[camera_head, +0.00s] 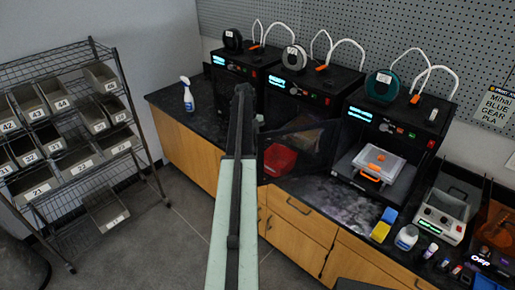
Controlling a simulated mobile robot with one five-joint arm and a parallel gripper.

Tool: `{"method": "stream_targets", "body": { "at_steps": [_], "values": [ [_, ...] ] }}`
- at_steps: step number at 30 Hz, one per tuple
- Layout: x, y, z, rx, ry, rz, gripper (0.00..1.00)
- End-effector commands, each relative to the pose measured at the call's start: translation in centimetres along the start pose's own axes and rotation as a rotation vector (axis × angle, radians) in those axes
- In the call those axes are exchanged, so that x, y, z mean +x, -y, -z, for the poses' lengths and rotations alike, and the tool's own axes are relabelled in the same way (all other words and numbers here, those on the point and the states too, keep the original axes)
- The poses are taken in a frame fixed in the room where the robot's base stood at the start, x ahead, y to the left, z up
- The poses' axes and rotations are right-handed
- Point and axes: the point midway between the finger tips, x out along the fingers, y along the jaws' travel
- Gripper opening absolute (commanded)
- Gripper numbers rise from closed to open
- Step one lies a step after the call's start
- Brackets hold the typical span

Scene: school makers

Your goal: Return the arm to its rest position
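My arm rises from the bottom middle of the view, a pale green link with a black bar along it and a dark section beyond. My gripper (244,92) seems to be at the dark far end of the arm, in front of the left printer. Its fingers cannot be made out, so I cannot tell whether it is open or shut. I see no object clearly held in it.
Three 3D printers stand on the black counter (165,98). A spray bottle (187,95) stands at left. The right printer holds a clear-lidded box (383,163). A bin rack (60,130) stands left; floor between is clear.

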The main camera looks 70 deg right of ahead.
Motion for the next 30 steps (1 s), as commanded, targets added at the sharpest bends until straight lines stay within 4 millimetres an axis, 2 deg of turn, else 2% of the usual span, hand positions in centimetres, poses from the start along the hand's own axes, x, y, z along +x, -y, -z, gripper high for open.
{"method": "stream_targets", "body": {
  "at_steps": [1, 3, 17, 20, 23, 26, 27, 29, 30],
  "values": [
    [-1.4, 0.0, 0.2, 0.0, 0.0, 0.0, 0.19],
    [-1.7, 0.0, 0.1, -0.001, 0.0, 0.0, 0.19],
    [-1.4, -0.1, -0.1, -0.002, 0.0, 0.001, 0.19],
    [-1.4, -1.3, -0.5, -0.041, 0.003, 0.006, 0.19],
    [-1.4, -5.3, -1.6, -0.182, 0.015, 0.026, 0.19],
    [-1.2, -12.6, -3.4, -0.452, 0.035, 0.067, 0.19],
    [-1.0, -16.1, -4.0, -0.585, 0.042, 0.086, 0.19],
    [-0.7, -21.4, -4.7, -0.79, 0.051, 0.119, 0.19],
    [-0.4, -24.9, -4.9, -0.928, 0.054, 0.14, 0.19]
  ]
}}
